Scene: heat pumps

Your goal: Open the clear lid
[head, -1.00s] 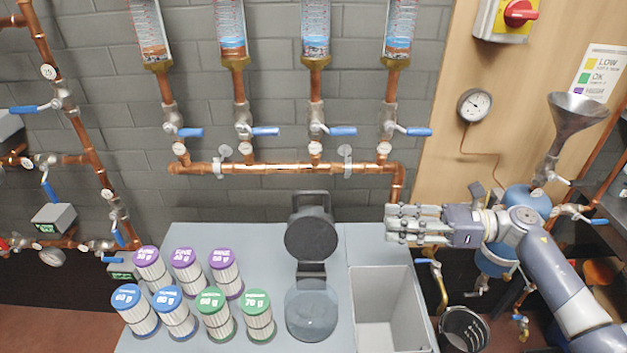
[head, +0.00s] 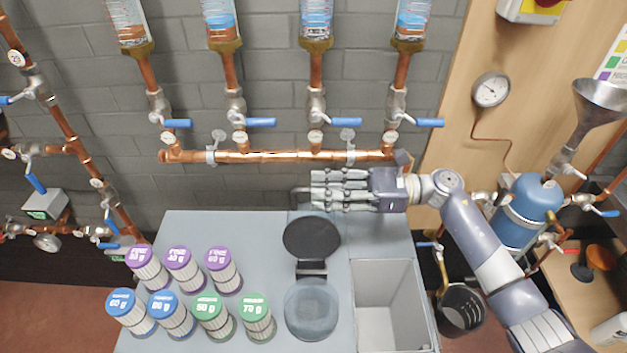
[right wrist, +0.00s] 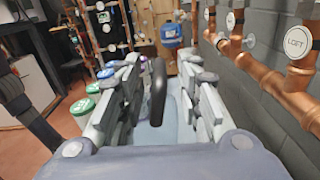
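A round, see-through grey lid (head: 311,310) lies flat at the front of a hinged fixture on the grey bench. Behind it, past the hinge, a round black disc (head: 311,238) stands raised, with a black bar handle at its top. My right gripper (head: 318,190) reaches in from the right at the top of this disc. In the right wrist view the dark handle (right wrist: 155,92) stands between the finger rows, with gaps visible beside it, so the gripper is open around it. The fingers hide most of the handle in the head view. My left gripper is not in view.
Several capped filter cartridges (head: 213,315) stand on the bench to the left. An open grey bin (head: 392,300) is sunk to the right of the lid. Copper pipework with blue-handled valves (head: 260,156) runs along the wall behind my right gripper.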

